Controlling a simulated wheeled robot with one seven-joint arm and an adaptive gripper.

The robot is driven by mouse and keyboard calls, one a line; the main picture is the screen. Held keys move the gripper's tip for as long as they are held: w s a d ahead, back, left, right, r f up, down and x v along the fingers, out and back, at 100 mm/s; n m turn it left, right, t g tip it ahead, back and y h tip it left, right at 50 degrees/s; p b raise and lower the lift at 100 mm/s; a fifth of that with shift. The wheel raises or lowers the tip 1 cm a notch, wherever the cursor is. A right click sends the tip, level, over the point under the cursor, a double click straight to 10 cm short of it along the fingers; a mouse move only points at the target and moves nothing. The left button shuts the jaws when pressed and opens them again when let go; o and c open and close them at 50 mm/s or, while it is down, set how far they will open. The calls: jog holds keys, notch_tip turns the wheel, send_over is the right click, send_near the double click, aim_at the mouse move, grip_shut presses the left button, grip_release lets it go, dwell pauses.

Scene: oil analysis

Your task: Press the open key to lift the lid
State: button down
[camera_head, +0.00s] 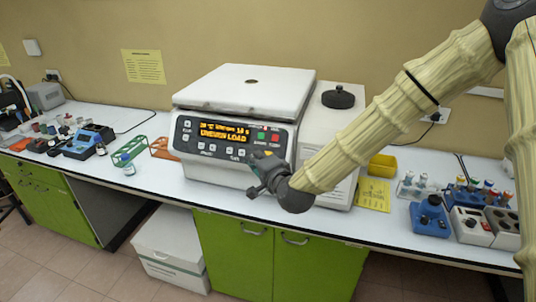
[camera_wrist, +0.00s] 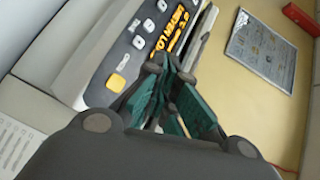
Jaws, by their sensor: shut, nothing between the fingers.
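The white centrifuge (camera_head: 200,168) stands on the bench with its lid (camera_head: 245,92) down. Its dark front panel (camera_head: 184,145) has a lit orange display (camera_head: 225,132) that seems to read "UNEVEN LOAD". Green (camera_head: 261,135) and red (camera_head: 276,137) keys sit right of the display. My gripper (camera_head: 262,165) is shut and empty, in front of the panel's lower right part, which it hides. In the wrist view, the fingertips (camera_wrist: 167,64) are close to the panel beside a yellow key (camera_wrist: 116,82). I cannot read the key labels or tell whether the fingers touch the panel.
A black knob (camera_head: 338,97) tops the machine's right section. A yellow bin (camera_head: 381,166) and tube racks stand at the right. Green (camera_head: 130,150) and orange (camera_head: 163,149) racks stand at the left. The bench's front strip below the machine is narrow.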

jog(key=shift+f, duration=0.1)
jog(key=w+d+f+b, duration=0.2)
jog(key=w+f, duration=0.2)
jog(key=w, duration=0.3)
jog(key=shift+d+f+b, duration=0.15)
jog(key=shift+f+b, duration=0.15)
dwell(0.4)
jog(key=shift+w+f, duration=0.15)
dwell(1.3)
jog(key=shift+w+d+f+b, duration=0.1)
jog(key=shift+w+b, duration=0.15)
jog(key=shift+b, duration=0.15)
